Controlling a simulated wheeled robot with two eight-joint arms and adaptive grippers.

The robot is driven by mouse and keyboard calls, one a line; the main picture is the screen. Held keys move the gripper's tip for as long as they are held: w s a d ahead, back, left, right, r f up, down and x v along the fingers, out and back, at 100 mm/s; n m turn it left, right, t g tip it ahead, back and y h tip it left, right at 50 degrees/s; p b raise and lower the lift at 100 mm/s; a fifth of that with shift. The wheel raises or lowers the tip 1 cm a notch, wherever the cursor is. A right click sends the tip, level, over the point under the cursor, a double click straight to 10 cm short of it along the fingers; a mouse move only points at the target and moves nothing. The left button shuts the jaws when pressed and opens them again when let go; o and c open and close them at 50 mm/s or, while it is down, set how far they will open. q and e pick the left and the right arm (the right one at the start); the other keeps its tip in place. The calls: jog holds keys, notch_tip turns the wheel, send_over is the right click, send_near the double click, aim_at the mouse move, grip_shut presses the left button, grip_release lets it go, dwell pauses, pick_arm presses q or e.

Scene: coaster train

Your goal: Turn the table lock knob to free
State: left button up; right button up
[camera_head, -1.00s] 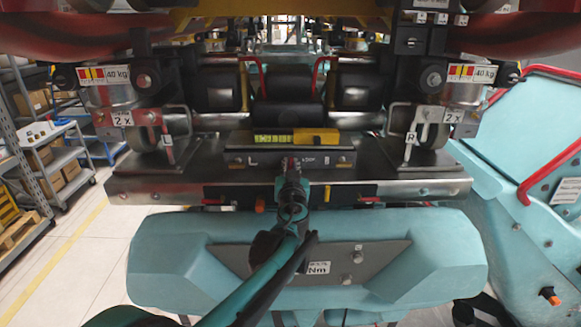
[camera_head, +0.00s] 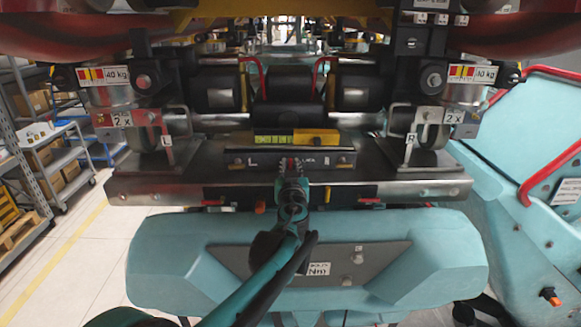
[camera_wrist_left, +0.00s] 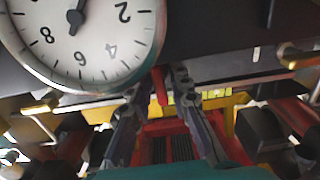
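My left gripper (camera_head: 291,166) reaches up to the front of the dark control box (camera_head: 235,160) at the middle of the metal table. Its two fingers are spread apart. A small red piece, which looks like the lock knob (camera_head: 291,161), shows between the fingertips; its marking and turn position cannot be read. In the left wrist view the fingers of the left gripper (camera_wrist_left: 158,85) stand on both sides of a narrow red piece (camera_wrist_left: 160,86). Whether they touch it cannot be told. My right gripper is not seen.
A yellow unit with a lit display (camera_head: 290,137) sits on top of the box. Metal brackets marked L (camera_head: 167,140) and R (camera_head: 411,137) flank it. A round dial gauge (camera_wrist_left: 82,38) fills the upper left wrist view. A teal body (camera_head: 180,255) lies below the table.

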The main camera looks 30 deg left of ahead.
pick_arm(q)
jog(key=v, duration=1.2)
jog(key=shift+f, duration=0.1)
